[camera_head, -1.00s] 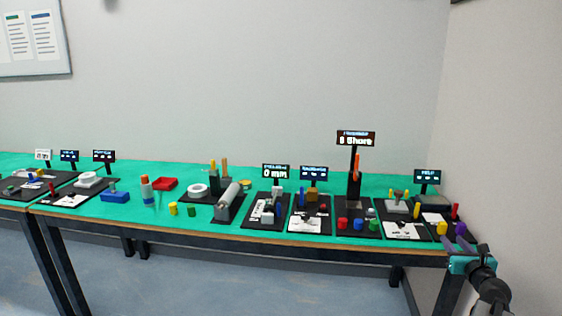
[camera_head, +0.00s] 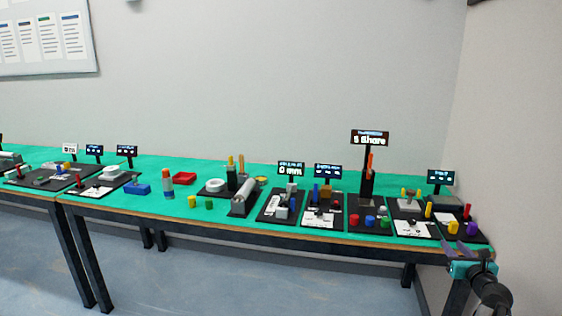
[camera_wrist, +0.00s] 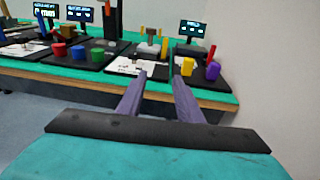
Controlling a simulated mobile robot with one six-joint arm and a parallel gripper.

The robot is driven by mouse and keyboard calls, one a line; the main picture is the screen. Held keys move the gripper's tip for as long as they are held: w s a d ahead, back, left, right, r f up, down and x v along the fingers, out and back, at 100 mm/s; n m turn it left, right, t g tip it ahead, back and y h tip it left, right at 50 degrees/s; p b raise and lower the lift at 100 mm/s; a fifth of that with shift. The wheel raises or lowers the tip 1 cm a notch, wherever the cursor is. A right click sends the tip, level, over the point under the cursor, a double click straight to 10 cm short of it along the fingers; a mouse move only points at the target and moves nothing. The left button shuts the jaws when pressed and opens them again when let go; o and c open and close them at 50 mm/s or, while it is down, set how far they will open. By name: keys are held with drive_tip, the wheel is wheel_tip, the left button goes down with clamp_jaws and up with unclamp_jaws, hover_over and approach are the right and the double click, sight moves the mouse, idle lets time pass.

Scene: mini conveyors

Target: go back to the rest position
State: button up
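My gripper (camera_head: 468,250) is at the lower right of the head view, just off the front edge of the table near its right end. In the wrist view my gripper (camera_wrist: 160,88) shows two purple fingers apart with nothing between them. The fingers point toward the right-hand stations on the table. A yellow cylinder (camera_wrist: 187,66) and a purple cylinder (camera_wrist: 213,70) stand on the table beyond the fingertips. I see no contact between the fingers and any object.
The green-topped table (camera_head: 330,240) carries several black station boards with small signs. Red (camera_wrist: 58,49), blue (camera_wrist: 77,53) and green (camera_wrist: 97,55) pieces stand near its front edge. A tall sign (camera_head: 370,138) rises behind them. A wall closes the right side. Floor (camera_head: 230,280) in front is clear.

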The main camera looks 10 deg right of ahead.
drive_tip(key=w+a+f+n+g+y, duration=0.1)
drive_tip(key=w+a+f+n+y, duration=0.3)
drive_tip(key=a+f, duration=0.7)
drive_tip(key=w+a+f+g+y, duration=0.15)
drive_tip(key=w+a+f, duration=0.45)
drive_tip(key=a, duration=0.8)
drive_tip(key=s+a+f+n+g+y, duration=0.2)
drive_tip(key=s+a+f+n, duration=0.15)
drive_tip(key=a+f, duration=0.6)
drive_tip(key=s+a+f+n+g+y, duration=0.3)
drive_tip(key=a+f+n, duration=0.3)
drive_tip(key=a, duration=0.7)
drive_tip(key=s+a+f+n+g+p, duration=0.1)
drive_tip(key=s+a+f+n+g, duration=0.35)
drive_tip(key=s+a+f, duration=0.45)
drive_tip(key=s+a+f+n+g, duration=0.3)
drive_tip(key=s+a+f+n, duration=0.3)
drive_tip(key=s, duration=0.5)
drive_tip(key=s+d+f+n+g+h, duration=0.1)
drive_tip(key=s+d+n+g+h, duration=0.1)
drive_tip(key=s+n, duration=0.6)
drive_tip(key=s+d+f+n+g+h, duration=0.2)
drive_tip(key=s+d+n+g+h, duration=0.1)
drive_tip(key=s+d+n, duration=0.4)
drive_tip(key=shift+s+d+n+g, duration=0.15)
drive_tip(key=shift+s+n+g, duration=0.4)
drive_tip(key=shift+s, duration=0.65)
